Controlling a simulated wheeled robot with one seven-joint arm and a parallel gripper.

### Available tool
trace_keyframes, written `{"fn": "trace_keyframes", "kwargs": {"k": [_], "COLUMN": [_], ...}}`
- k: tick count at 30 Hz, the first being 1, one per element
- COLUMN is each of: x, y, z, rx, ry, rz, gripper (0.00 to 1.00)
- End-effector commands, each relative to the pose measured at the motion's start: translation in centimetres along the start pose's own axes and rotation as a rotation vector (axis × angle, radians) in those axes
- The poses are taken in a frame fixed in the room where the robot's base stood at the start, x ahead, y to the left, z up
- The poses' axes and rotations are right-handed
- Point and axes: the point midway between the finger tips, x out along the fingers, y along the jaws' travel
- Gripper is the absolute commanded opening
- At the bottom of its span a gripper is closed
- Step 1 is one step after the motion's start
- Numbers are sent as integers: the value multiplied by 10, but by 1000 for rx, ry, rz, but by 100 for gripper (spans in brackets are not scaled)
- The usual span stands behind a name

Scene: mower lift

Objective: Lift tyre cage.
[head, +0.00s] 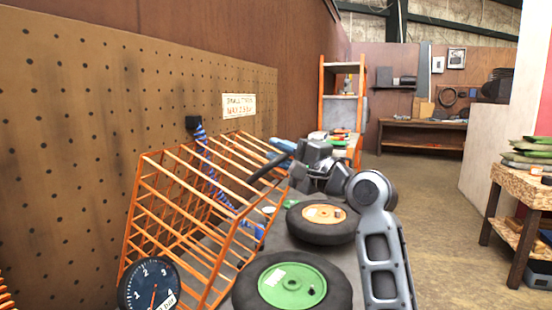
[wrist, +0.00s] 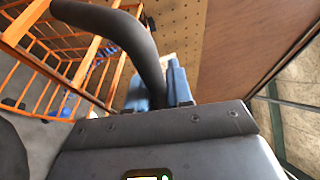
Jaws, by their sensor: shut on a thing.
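The orange wire tyre cage (head: 160,200) stands tilted against the pegboard side in the head view, its bars slanting. It also shows at the left of the wrist view (wrist: 62,52). A dark curved handle (head: 264,168) sticks out at its right edge; it fills the upper left of the wrist view (wrist: 140,35). My gripper (head: 284,147), with blue fingers, is shut on the dark handle. The fingers show in the wrist view (wrist: 172,88); the exact contact is partly hidden by the handle and my gripper's body.
A green-hubbed wheel (head: 292,284) and an orange-hubbed wheel (head: 325,214) lie on the grey bench, right of the cage. A dial gauge (head: 151,287) stands at lower left. A blue coiled hose (head: 210,170) hangs inside the cage. The pegboard (head: 70,130) is close behind. Open floor lies right.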

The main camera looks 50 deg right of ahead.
Motion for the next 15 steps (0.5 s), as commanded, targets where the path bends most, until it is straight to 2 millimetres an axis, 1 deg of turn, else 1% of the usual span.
{"fn": "trace_keyframes", "kwargs": {"k": [1,9,15], "x": [-6,-32,-37], "y": [9,13,11], "z": [-3,-14,-16], "rx": [8,37,41], "ry": [0,0,-1], "rz": [-11,-77,-90], "gripper": [0,0,0]}}
